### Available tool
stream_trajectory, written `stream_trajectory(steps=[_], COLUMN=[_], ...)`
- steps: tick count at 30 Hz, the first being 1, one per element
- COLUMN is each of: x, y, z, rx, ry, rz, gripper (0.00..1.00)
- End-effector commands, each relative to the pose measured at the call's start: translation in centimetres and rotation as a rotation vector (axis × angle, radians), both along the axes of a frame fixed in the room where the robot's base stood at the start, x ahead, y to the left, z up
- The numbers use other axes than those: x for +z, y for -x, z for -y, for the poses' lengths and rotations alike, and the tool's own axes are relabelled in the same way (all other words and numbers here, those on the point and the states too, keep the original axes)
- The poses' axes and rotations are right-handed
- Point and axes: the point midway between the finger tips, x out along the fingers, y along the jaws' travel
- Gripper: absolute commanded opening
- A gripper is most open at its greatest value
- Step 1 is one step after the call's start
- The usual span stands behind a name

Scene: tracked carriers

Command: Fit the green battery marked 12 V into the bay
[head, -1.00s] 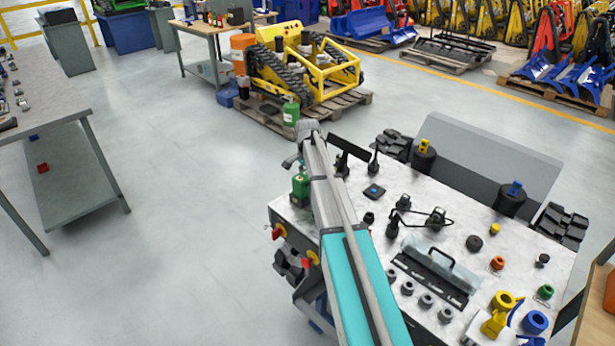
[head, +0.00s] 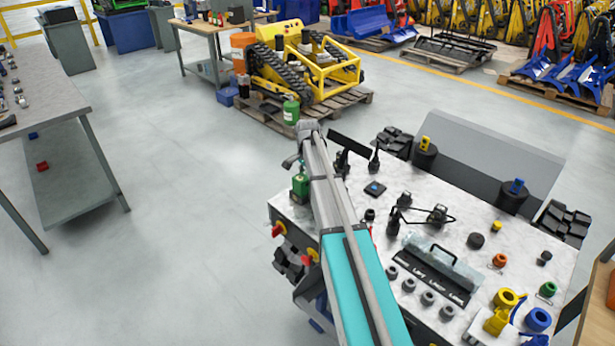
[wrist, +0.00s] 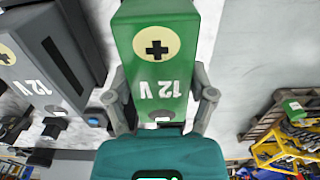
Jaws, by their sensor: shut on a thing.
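In the wrist view a green battery (wrist: 160,45) marked 12 V, with a black plus on a cream disc, sits between the two fingers of my gripper (wrist: 160,88). The fingers are shut on its sides. In the head view a green piece (head: 299,184) shows beside my arm at the bench's left end; it looks like the same battery, partly hidden. A grey block (wrist: 35,65), also marked 12 V with a plus, is close on the left in the wrist view. I cannot make out the bay for certain.
The bench (head: 400,185) holds knobs, sockets and a clear-covered strip (head: 440,265). A yellow tracked carrier (head: 305,70) stands on a pallet, with a green canister (head: 291,110) at its near corner. Another table (head: 60,95) is at left; open floor (head: 190,190) lies between.

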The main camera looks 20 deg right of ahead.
Motion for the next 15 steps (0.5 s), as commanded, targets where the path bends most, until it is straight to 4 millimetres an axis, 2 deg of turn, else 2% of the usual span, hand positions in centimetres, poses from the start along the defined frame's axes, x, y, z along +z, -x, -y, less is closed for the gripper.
stream_trajectory(steps=[15], x=[-0.79], y=[0.0], z=[0.0], rx=[0.0], ry=[0.0], rz=[0.0], gripper=[0.1])
